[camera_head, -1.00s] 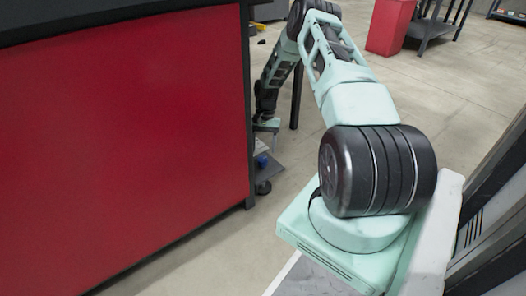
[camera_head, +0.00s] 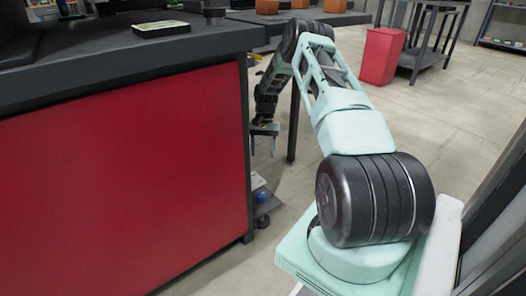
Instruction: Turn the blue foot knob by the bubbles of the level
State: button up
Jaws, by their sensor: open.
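The blue foot knob (camera_head: 262,197) shows as a small blue spot low down, just right of the red-panelled bench's corner. It sits at a dark low base (camera_head: 264,209) near the floor. My gripper (camera_head: 263,147) points down above the knob, clear of it. Its two fingers are apart with nothing seen between them. A small pale piece (camera_head: 257,181) lies just above the knob in the picture; I cannot tell what it is.
The large bench with a red side panel (camera_head: 130,175) fills the left and hides what is behind its corner. A dark box (camera_head: 161,29) lies on its top. A thin dark leg (camera_head: 294,125) stands right of my gripper. A red bin (camera_head: 382,55) stands farther back on open floor.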

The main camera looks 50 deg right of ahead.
aim_at(261, 195)
jog(key=k, duration=1)
